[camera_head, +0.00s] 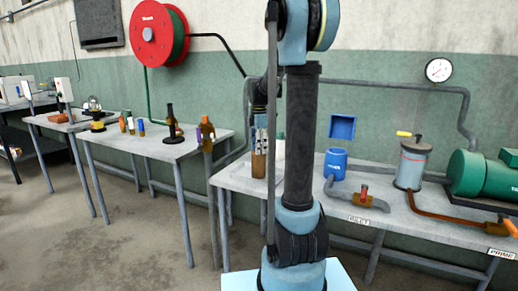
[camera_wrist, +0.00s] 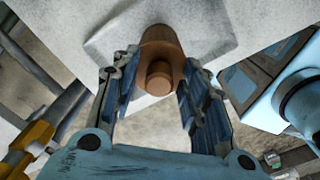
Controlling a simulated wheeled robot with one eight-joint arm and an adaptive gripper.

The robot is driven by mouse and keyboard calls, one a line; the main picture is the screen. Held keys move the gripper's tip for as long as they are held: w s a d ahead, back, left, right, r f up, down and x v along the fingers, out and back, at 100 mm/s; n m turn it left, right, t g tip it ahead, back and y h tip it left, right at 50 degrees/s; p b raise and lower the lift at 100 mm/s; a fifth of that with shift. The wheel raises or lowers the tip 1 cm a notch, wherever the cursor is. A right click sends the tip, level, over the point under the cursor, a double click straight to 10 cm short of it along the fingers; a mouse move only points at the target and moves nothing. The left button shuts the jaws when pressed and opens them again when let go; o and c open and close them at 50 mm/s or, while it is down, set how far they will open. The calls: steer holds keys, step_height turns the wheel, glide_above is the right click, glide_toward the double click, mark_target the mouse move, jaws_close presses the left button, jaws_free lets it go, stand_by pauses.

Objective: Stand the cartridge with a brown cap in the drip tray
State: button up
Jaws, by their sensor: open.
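A brown cylindrical cartridge (camera_wrist: 163,45) with a brown end lies between the fingers of my gripper (camera_wrist: 160,66) in the wrist view. In the head view, the brown cartridge (camera_head: 258,167) shows just below my gripper (camera_head: 261,136), on or just above the near table. The fingers are open on either side of it, with a gap showing in the wrist view. A pale surface with a raised edge (camera_wrist: 105,42) lies around the cartridge; I cannot tell surely whether it is the drip tray. My arm hides part of this spot in the head view.
Several small coloured cartridges (camera_head: 131,124) and a dark bottle on a stand (camera_head: 171,124) are on the left table.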

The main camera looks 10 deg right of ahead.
steer(key=shift+r, duration=0.1)
step_height(320, 180, up, 12)
steer(key=s+f+m+t, duration=0.1)
steer(key=s+f+m, duration=0.35)
steer(key=s, duration=0.55)
steer(key=s+f+m, duration=0.3)
steer(key=s+m, duration=0.2)
steer(key=s, duration=0.4)
steer(key=s+f+m+t, duration=0.1)
steer(key=s+f+m, duration=0.9)
steer(key=s+f, duration=0.6)
steer(key=shift+d, duration=0.2)
